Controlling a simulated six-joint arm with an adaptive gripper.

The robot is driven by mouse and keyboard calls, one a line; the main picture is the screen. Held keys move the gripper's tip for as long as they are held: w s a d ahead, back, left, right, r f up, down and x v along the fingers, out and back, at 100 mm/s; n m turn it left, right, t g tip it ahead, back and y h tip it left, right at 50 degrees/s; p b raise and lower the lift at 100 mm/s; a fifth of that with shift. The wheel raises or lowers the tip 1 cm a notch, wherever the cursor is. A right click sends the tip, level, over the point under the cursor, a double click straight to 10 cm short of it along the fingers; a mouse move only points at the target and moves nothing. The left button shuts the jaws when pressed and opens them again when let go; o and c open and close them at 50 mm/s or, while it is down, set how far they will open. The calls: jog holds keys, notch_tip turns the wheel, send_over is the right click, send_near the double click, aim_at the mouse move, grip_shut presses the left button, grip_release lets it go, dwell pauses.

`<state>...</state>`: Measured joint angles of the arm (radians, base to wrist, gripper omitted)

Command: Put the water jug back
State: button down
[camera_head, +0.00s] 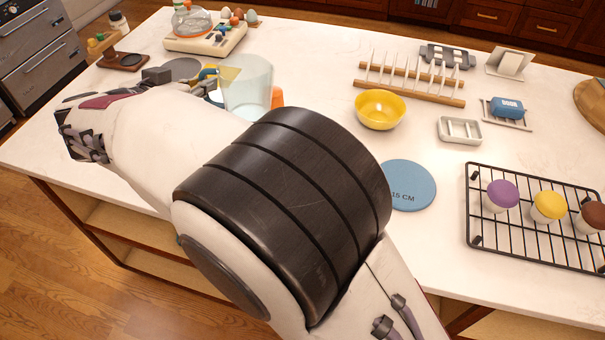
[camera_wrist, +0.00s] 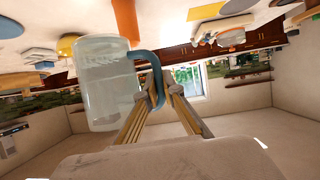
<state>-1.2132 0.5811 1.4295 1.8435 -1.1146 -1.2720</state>
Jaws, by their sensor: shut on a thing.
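The water jug (camera_head: 250,88) is clear with a faint bluish tint and looks roughly upright in the head view, at the left part of the counter. My gripper (camera_head: 213,82) is at its left side, partly hidden by my arm. In the wrist view, which is turned over, the jug (camera_wrist: 104,88) is left of my gripper (camera_wrist: 163,98). My fingers are closed on the jug's blue handle (camera_wrist: 155,68). I cannot tell whether the jug's base touches the counter.
A yellow bowl (camera_head: 380,110), a blue "15 CM" disc (camera_head: 408,183) and a black wire rack (camera_head: 520,238) with cups are to the right.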

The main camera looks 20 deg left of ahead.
aim_at(263, 108)
jog(key=d, duration=0.3)
jog(key=w+d+m+h, duration=0.1)
jog(key=d, duration=0.3)
jog(key=w+d+m+h, duration=0.1)
jog(key=d, duration=0.2)
jog(key=shift+d+r, duration=0.15)
jog(key=shift+d, duration=0.25)
jog(key=shift+d+h, duration=0.3)
jog(key=shift+a+f, duration=0.1)
jog(key=shift+f, duration=2.45)
notch_tip(263, 108, down, 6)
jog(key=shift+f, duration=0.15)
jog(key=shift+f, duration=1.85)
jog(key=shift+f, duration=0.1)
